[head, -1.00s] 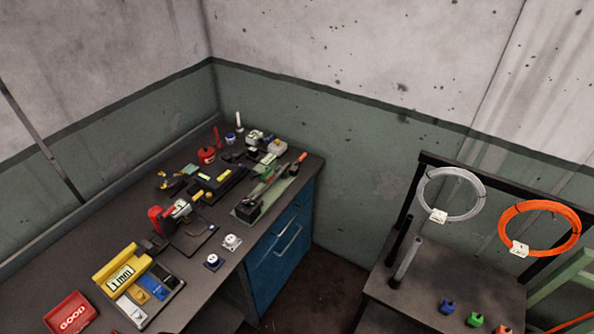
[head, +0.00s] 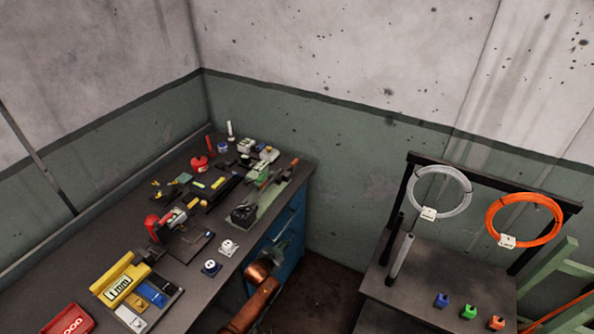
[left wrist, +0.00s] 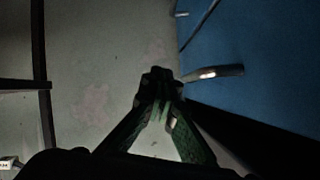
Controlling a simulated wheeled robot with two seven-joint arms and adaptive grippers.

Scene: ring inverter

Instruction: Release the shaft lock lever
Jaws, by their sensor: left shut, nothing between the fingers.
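A machine with a green part and a long bar tipped in red (head: 269,187) sits at the right edge of the workbench in the head view. It is small there, and I cannot tell which part is the shaft lock lever. My left gripper (head: 289,236) is beyond the bench's right edge, in front of the blue cabinet and apart from the machine. In the left wrist view my left gripper (left wrist: 157,78) is shut and empty, with the cabinet to its right. The machine does not show in that view. My right gripper is not in view.
The blue cabinet (left wrist: 260,50) has a metal handle (left wrist: 215,73) close to my left gripper. The dark workbench (head: 75,255) holds several tools and a red box (head: 66,322). A stand (head: 410,292) with wire coils is at right. Floor between is free.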

